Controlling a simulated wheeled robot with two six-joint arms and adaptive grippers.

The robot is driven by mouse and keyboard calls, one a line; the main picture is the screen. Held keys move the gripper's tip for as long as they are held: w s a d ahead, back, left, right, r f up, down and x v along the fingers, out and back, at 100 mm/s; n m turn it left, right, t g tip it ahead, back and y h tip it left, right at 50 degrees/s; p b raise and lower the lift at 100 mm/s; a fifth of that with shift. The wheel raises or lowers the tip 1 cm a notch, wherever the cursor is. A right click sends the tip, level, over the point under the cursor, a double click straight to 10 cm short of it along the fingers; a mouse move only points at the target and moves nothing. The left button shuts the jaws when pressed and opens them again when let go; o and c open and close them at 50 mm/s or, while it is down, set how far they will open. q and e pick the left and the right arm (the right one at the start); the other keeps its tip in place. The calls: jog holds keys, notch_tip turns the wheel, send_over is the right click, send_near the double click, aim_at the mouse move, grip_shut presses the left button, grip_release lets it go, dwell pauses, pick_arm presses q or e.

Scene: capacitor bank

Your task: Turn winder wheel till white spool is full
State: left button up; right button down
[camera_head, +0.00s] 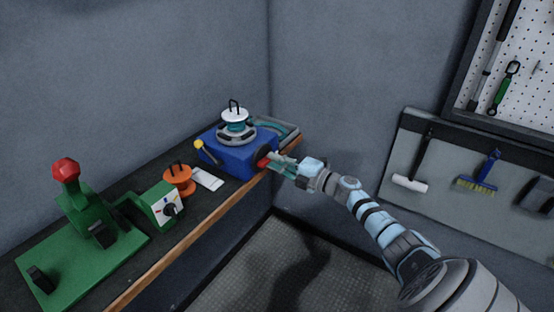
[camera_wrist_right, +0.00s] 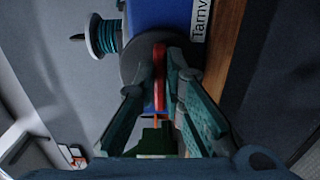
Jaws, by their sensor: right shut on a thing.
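The blue winder (camera_head: 236,158) stands on the bench near the corner. The white spool (camera_head: 235,114) sits upright on its top, with teal wire around its core. In the right wrist view the spool (camera_wrist_right: 104,36) shows at the upper left, teal wire between its flanges. The dark winder wheel (camera_wrist_right: 134,66) is on the side of the blue body, with a red handle (camera_wrist_right: 160,72). My right gripper (camera_wrist_right: 163,66) is shut on the red handle, one finger on each side. In the head view the right gripper (camera_head: 271,161) partly hides the wheel. My left gripper is out of view.
A yellow-knobbed lever (camera_head: 199,146) sticks out left of the winder. Left on the bench are an orange spool (camera_head: 178,181), a white card (camera_head: 207,178), a green dial box (camera_head: 166,205) and a green press (camera_head: 85,215). A grey tray (camera_head: 285,132) lies behind the winder.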

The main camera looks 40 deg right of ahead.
jog(key=shift+r, duration=0.1)
dwell(0.3)
jog(key=c, duration=1.7)
grip_release()
jog(key=shift+w+a, duration=0.1)
jog(key=shift+w, duration=0.05)
jog(key=v, duration=1.2)
